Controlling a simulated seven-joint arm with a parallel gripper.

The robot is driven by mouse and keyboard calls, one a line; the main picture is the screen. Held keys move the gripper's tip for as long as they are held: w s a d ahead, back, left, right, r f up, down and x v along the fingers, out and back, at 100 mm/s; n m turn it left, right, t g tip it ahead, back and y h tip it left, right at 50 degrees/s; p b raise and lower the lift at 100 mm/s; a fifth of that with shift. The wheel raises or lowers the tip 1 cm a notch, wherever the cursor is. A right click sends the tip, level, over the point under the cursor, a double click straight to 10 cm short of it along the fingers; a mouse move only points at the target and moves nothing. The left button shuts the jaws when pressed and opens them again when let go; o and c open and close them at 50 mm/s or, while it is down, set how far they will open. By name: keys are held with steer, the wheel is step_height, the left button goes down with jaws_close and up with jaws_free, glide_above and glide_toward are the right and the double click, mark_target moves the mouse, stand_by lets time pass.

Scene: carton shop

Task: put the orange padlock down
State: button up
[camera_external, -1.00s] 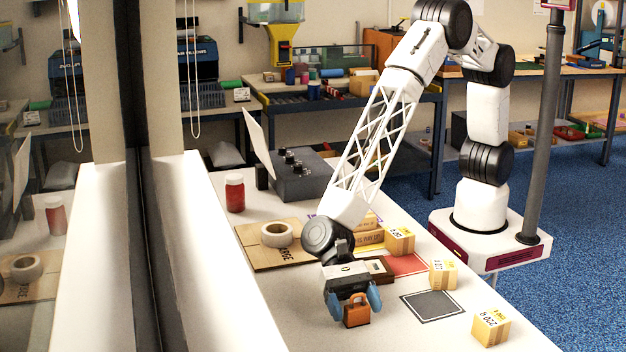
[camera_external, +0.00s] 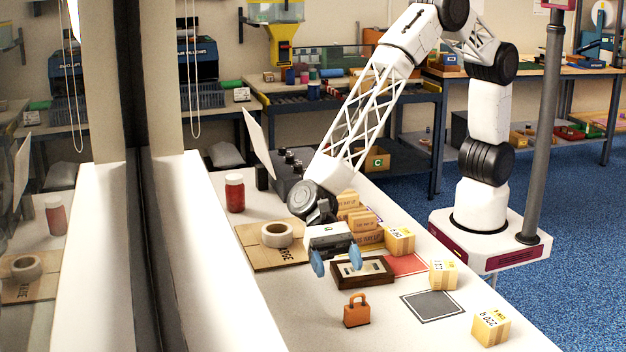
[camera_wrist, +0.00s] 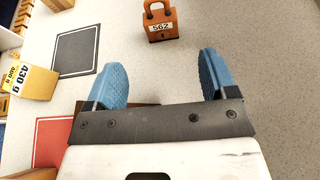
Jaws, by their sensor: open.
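The orange padlock (camera_external: 356,311) stands upright on the white table, its shackle on top. In the wrist view the padlock (camera_wrist: 161,24) shows a label reading 562 and lies beyond the fingertips, apart from them. My gripper (camera_external: 334,261) is open and empty, up and to the left of the padlock in the external view, above the table by the brown framed box. In the wrist view the blue fingers of my gripper (camera_wrist: 160,78) are wide apart with only table between them.
A brown framed box (camera_external: 376,273) lies behind the padlock. A dark grey square (camera_external: 432,305) and a red square (camera_external: 408,264) mark the table. Small yellow cartons (camera_external: 491,327) stand along the right. A tape roll (camera_external: 277,235) lies on flat cardboard (camera_external: 252,246). The table around the padlock is clear.

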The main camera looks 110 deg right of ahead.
stand_by(0.8)
steer(key=s+d+r+n+h, duration=0.3)
steer(key=s+d+r+n, duration=0.2)
steer(key=s+d+r, duration=0.5)
steer(key=s+d+r+n+h, duration=0.3)
steer(key=s+d+r+n, duration=0.4)
steer(key=d, duration=0.5)
steer(key=s+d+r+n+t+h, duration=0.1)
steer(key=s+d+r+n+h, duration=0.1)
steer(key=s+d, duration=0.9)
steer(key=s+d+r+n+t+h, duration=0.1)
steer(key=s+d+h, duration=0.4)
steer(key=s+d, duration=0.6)
steer(key=s+r+n, duration=0.1)
steer(key=s+n, duration=0.1)
steer(key=shift+s+d+r+n+t+h, duration=0.2)
steer(key=shift+s+r+n+t+h, duration=0.1)
steer(key=shift+n, duration=0.1)
